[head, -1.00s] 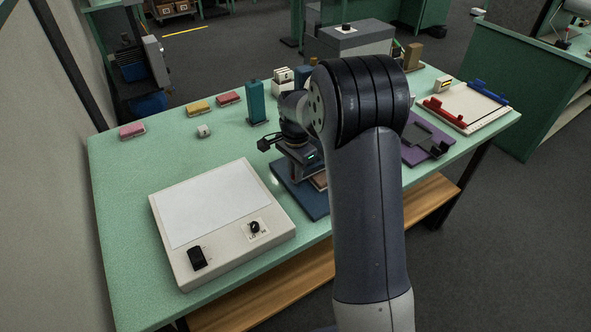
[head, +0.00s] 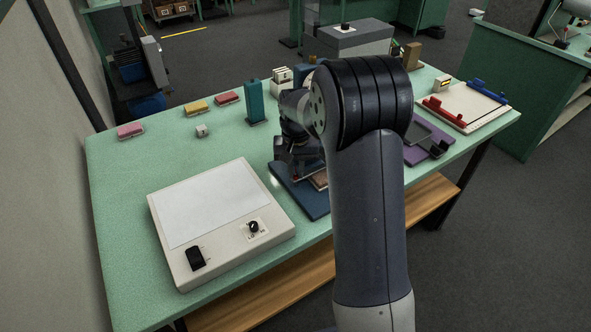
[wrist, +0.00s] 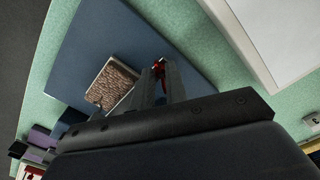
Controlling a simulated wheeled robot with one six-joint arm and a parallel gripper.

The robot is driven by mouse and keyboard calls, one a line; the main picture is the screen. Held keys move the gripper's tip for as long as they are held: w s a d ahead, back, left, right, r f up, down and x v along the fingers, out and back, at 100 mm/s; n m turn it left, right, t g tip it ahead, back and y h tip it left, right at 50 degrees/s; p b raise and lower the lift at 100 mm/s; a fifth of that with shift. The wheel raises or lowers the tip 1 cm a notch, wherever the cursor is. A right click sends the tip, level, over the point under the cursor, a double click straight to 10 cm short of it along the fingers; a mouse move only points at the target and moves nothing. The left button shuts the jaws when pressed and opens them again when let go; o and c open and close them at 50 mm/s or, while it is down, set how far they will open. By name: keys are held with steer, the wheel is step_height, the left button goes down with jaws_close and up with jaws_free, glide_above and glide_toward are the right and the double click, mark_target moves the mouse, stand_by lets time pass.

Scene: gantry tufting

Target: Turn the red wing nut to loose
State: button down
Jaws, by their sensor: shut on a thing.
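The red wing nut (wrist: 158,69) shows in the wrist view as a small red piece at the tips of my gripper (wrist: 165,82). My gripper's fingers are close together and shut on it, and they hide most of it. The wing nut is over the dark blue board (wrist: 95,42). In the head view, my gripper (head: 297,172) is low over the blue board (head: 304,203), with only a speck of red showing. How far the nut is turned cannot be seen.
A brown textured patch (wrist: 114,86) lies on the blue board beside my gripper. A white-topped panel box (head: 212,205) with two black controls stands to the left. A teal block (head: 255,101) stands behind. A purple fixture (head: 420,148) is to the right.

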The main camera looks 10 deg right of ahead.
steer(key=n, duration=0.5)
steer(key=shift+d+n, duration=0.1)
steer(key=shift+n, duration=0.2)
steer(key=n, duration=0.6)
steer(key=shift+d, duration=0.1)
steer(key=n, duration=0.5)
steer(key=shift+w+d+n, duration=0.1)
steer(key=shift+w+n, duration=0.05)
steer(key=shift+n, duration=0.25)
steer(key=n, duration=0.5)
steer(key=shift+w+n, duration=0.1)
steer(key=shift+n, duration=0.2)
steer(key=c, duration=1.6)
jaws_free()
steer(key=shift+c, duration=0.2)
